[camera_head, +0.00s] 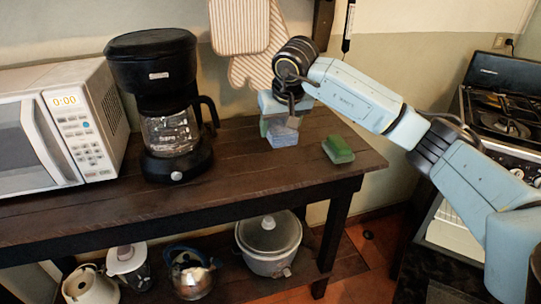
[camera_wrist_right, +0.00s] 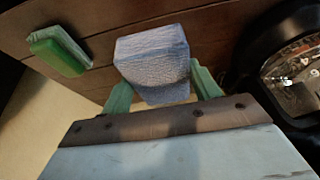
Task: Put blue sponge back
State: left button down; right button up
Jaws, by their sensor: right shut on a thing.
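The blue sponge (camera_head: 283,137) is a pale blue block just below my right gripper (camera_head: 279,122), at or just above the wooden shelf top; I cannot tell whether it touches the wood. In the right wrist view the blue sponge (camera_wrist_right: 152,58) sits between the two green fingers of my right gripper (camera_wrist_right: 162,88), which is shut on it. My left gripper is not in view.
A green sponge (camera_head: 338,150) lies on the shelf top (camera_head: 235,160), right of the blue one. A coffee maker (camera_head: 165,100) and a microwave (camera_head: 60,125) stand to the left. Pots and kettles, including a slow cooker (camera_head: 268,240), sit below. A stove (camera_head: 500,110) is at right.

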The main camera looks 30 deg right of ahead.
send_over(278, 165)
jog(key=s, duration=0.2)
jog(key=f, duration=0.2)
jog(key=f+b, duration=0.1)
jog(key=f, duration=0.1)
jog(key=shift+w+a+f, duration=0.15)
jog(key=shift+a+f, duration=0.05)
jog(key=shift+f, duration=0.1)
notch_tip(278, 165, down, 4)
jog(key=shift+b, duration=0.45)
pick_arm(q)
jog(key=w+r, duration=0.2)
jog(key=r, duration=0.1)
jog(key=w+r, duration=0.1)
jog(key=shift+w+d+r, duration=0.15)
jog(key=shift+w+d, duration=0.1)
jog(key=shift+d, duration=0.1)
pick_arm(e)
jog(key=shift+f, duration=0.2)
jog(key=shift+f, duration=0.1)
jog(key=shift+f, duration=0.1)
jog(key=o, duration=0.9)
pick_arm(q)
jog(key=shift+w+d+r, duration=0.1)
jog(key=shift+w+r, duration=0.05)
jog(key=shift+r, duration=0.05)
